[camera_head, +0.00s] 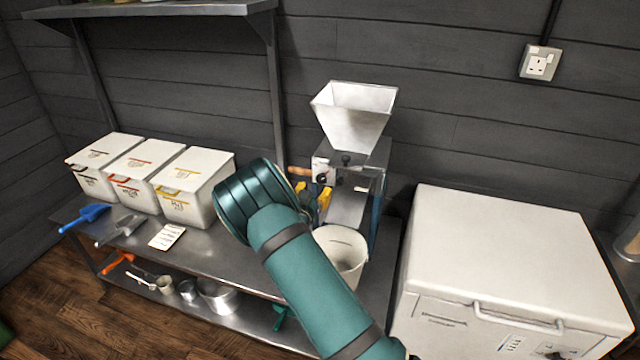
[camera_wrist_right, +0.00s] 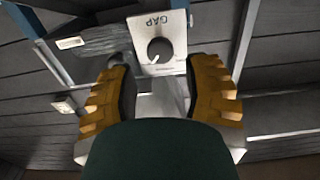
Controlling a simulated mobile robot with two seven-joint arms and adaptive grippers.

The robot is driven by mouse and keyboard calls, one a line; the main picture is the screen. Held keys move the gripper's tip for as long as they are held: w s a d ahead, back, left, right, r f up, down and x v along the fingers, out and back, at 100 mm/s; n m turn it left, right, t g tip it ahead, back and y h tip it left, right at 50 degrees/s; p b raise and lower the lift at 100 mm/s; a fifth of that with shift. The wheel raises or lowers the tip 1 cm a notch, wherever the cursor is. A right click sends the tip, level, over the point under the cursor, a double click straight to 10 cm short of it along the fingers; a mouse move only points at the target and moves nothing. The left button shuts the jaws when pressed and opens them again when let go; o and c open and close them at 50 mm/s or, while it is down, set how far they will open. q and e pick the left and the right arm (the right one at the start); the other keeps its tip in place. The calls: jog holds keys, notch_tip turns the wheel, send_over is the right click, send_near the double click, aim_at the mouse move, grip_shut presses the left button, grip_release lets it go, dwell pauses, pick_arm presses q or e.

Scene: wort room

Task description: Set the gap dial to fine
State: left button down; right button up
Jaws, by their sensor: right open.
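The grain mill has a pale metal hopper (camera_head: 353,112) and stands on the steel bench. Its gap dial (camera_wrist_right: 159,50) is a dark round knob with a light pointer mark, on a pale plate lettered GAP that appears upside down in the wrist view. The setting marks are too small to read. My right gripper (camera_wrist_right: 160,82) has yellow fingers spread on either side, with the dial beyond and between them, not gripped. In the head view my right gripper (camera_head: 315,197) is close to the mill's front, partly hidden by my teal wrist. My left gripper is out of view.
A white bucket (camera_head: 343,252) stands below the mill. Three lidded bins (camera_head: 190,184), scoops and a card (camera_head: 166,237) are on the bench (camera_head: 212,252) to the left. A large white chest (camera_head: 508,252) is at right. A shelf (camera_head: 150,10) hangs above.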

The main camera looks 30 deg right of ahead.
aim_at(320, 180)
jog(key=shift+b+x, duration=0.3)
jog(key=shift+x, duration=2.25)
grip_shut()
